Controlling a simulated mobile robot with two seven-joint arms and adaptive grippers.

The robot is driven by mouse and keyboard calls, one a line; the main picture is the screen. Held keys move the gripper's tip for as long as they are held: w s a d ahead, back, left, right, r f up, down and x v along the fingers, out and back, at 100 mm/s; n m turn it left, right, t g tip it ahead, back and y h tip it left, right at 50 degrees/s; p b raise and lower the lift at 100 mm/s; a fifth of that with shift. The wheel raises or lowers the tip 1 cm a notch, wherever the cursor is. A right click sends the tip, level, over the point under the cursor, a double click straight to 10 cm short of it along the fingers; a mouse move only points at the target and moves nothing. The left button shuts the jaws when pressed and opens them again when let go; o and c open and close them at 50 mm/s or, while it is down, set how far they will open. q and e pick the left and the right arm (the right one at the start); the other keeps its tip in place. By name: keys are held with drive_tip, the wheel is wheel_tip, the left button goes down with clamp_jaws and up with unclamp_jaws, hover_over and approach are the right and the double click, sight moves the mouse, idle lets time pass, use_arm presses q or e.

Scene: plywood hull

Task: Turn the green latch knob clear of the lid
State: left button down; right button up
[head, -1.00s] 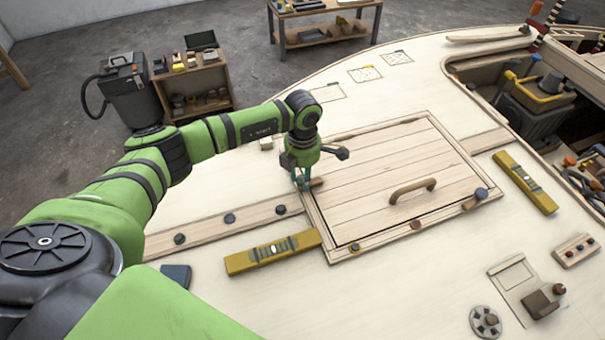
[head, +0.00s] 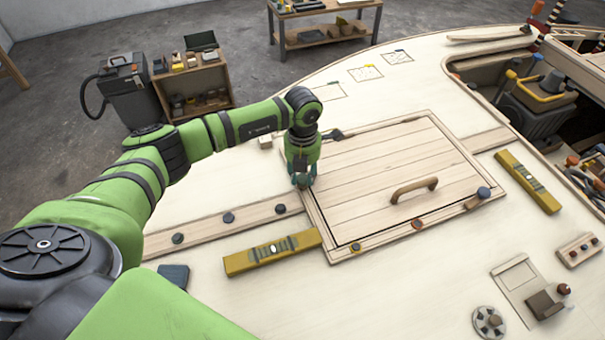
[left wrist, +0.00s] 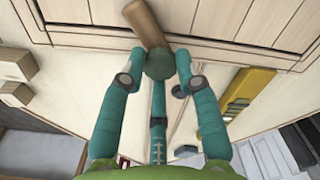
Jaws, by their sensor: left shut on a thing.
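The green latch knob (left wrist: 160,63) sits between the teal fingers of my left gripper (left wrist: 157,84), which is shut on it. A wooden latch bar (left wrist: 147,22) runs from the knob across the lid's framed edge, and its far end lies over the edge of the planked lid (left wrist: 230,17). In the head view my left gripper (head: 303,181) points down at the left edge of the lid (head: 385,165) and hides the knob and bar. My right gripper is not in view.
A wooden handle (head: 413,190) stands on the lid.

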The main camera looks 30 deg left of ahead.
sight(303, 178)
use_arm(q)
drive_tip(key=n, duration=1.2)
drive_tip(key=shift+n+p, duration=0.3)
drive_tip(key=shift+n, duration=0.1)
idle(0.3)
drive_tip(key=c, duration=0.9)
unclamp_jaws()
wheel_tip(303, 178, up, 12)
